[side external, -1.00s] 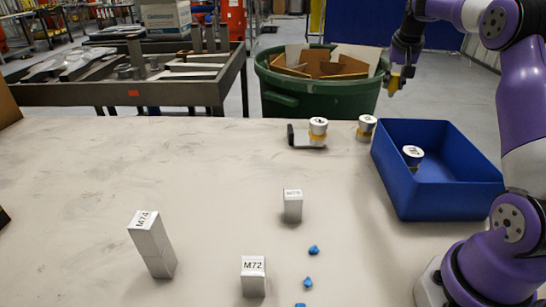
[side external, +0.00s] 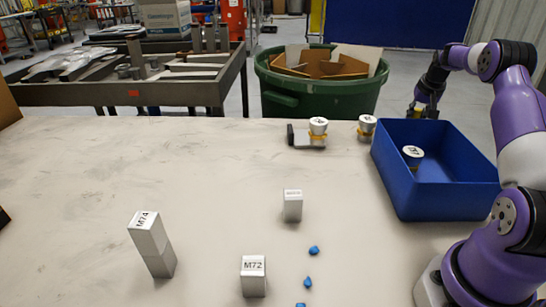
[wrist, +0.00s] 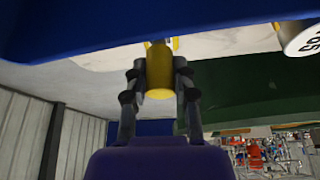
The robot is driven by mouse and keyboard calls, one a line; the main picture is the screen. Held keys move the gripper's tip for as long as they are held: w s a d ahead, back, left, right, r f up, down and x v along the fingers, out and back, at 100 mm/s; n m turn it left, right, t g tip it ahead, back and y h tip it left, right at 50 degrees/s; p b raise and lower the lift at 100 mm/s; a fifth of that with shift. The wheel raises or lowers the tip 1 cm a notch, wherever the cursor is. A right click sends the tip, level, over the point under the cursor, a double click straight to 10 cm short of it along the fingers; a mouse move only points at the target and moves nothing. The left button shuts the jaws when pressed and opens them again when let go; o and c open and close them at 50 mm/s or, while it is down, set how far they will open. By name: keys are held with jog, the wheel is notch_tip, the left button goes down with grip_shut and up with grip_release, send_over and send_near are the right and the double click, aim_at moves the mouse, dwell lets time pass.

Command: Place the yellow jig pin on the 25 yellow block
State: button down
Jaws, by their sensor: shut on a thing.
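My gripper (side external: 423,111) is at the far right, low behind the back edge of the blue bin (side external: 440,190). In the wrist view my gripper (wrist: 160,75) is shut on the yellow jig pin (wrist: 160,80), a short yellow cylinder between the fingers. The pin is hidden in the side view. White-topped pieces with yellow bands stand on the table, one by a grey bracket (side external: 318,128) and one left of the bin (side external: 366,125). Another white-topped piece (side external: 412,153) is inside the bin. I cannot read which label is 25.
White blocks M74 (side external: 150,240), M72 (side external: 253,278) and a smaller one (side external: 292,207) stand on the table. Blue bits (side external: 313,250) lie near them. A green barrel (side external: 320,95) stands behind the table. The left middle of the table is clear.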

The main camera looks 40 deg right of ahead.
jog(key=c, duration=0.7)
grip_release()
jog(key=shift+f, duration=0.1)
